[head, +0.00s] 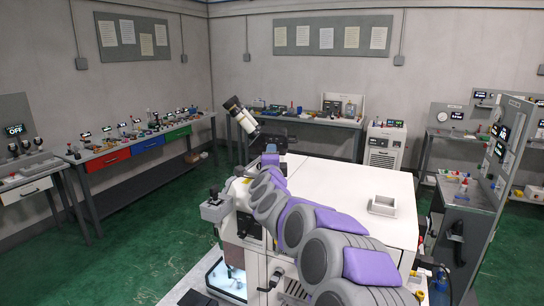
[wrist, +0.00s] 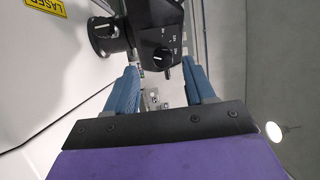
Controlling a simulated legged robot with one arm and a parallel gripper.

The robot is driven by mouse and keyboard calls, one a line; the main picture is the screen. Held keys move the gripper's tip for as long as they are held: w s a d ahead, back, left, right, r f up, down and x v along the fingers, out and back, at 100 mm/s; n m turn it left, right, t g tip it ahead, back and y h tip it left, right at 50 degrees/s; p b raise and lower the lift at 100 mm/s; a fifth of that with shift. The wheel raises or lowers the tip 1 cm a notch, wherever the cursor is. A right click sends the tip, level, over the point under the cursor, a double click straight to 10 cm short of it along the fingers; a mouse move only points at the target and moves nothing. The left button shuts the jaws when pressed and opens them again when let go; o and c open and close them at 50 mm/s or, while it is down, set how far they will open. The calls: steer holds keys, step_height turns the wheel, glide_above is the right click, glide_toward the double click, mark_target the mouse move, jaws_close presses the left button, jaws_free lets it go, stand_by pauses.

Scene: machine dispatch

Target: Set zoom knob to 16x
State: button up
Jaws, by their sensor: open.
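The black microscope body (wrist: 155,20) is at the top of the wrist view. A small dark knob with a white pointer line (wrist: 164,54) is on its face, with small white marks beside it that are too small to read. My gripper (wrist: 160,68) shows as two blue fingers spread apart, with nothing between them. The knob appears between the fingertips, but I cannot tell the distance. In the head view, the microscope eyepieces (head: 238,110) stand above the white machine, and my arm reaches toward them and partly hides the microscope.
A round black knob or port (wrist: 104,36) projects left of the microscope body. A yellow LASER label (wrist: 44,8) is on the white panel. The machine's white top (head: 345,185) carries a small square tray (head: 383,205). Workbenches line the walls.

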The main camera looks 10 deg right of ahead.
steer(key=v, duration=1.1)
steer(key=shift+f, duration=0.15)
